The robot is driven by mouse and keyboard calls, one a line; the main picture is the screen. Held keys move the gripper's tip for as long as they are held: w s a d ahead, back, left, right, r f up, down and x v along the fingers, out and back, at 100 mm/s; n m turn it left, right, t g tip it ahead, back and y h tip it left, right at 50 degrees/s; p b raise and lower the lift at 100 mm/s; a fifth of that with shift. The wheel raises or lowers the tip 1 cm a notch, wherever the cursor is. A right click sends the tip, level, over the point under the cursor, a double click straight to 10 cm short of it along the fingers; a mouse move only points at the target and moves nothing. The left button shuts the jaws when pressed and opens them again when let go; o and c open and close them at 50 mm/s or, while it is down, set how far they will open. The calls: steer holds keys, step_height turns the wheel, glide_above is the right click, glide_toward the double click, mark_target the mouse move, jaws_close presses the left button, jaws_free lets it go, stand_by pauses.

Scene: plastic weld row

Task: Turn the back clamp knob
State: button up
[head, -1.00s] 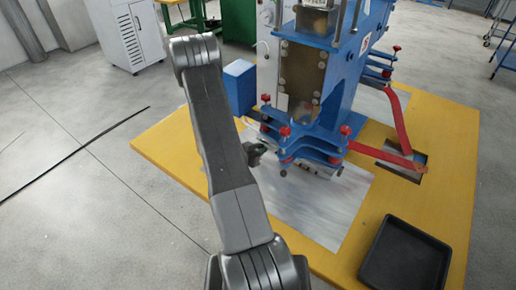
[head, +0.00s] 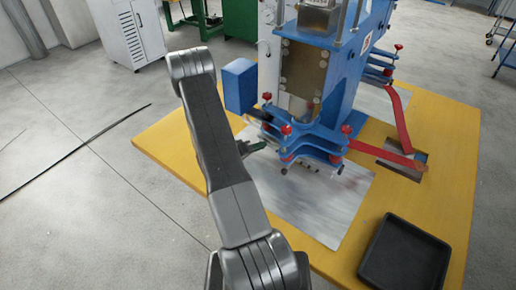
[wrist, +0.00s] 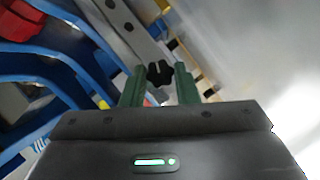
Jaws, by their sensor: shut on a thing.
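A black star-shaped clamp knob (wrist: 160,74) sits between the two green fingers of my gripper (wrist: 159,82) in the wrist view. The fingers are shut on it from both sides. In the head view my gripper (head: 252,147) is at the left side of the blue clamp plates (head: 312,140) of the welding machine (head: 340,60). The knob is too small and too covered by my arm to make out there. How far the knob is turned cannot be told.
Red knobs (head: 286,129) stand on the clamp plates close to my gripper. A blue block (head: 239,86) stands behind it. A red strap (head: 385,154) runs right across the yellow table (head: 440,140). A black tray (head: 405,255) lies front right. The metal plate in front is clear.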

steer(key=n, duration=0.1)
steer(key=n+h+b, duration=0.1)
steer(key=n, duration=0.1)
steer(key=shift+f, duration=0.25)
steer(key=shift+w+a+n+t+h+b, duration=0.1)
steer(key=shift+n+t+h+b, duration=0.2)
steer(key=shift+n+h+b, duration=0.75)
steer(key=shift+n+y, duration=0.35)
steer(key=shift+n, duration=0.1)
steer(key=o, duration=1)
steer(key=shift+c, duration=0.2)
steer(key=b+v, duration=0.2)
steer(key=v, duration=1.2)
steer(key=shift+w, duration=0.1)
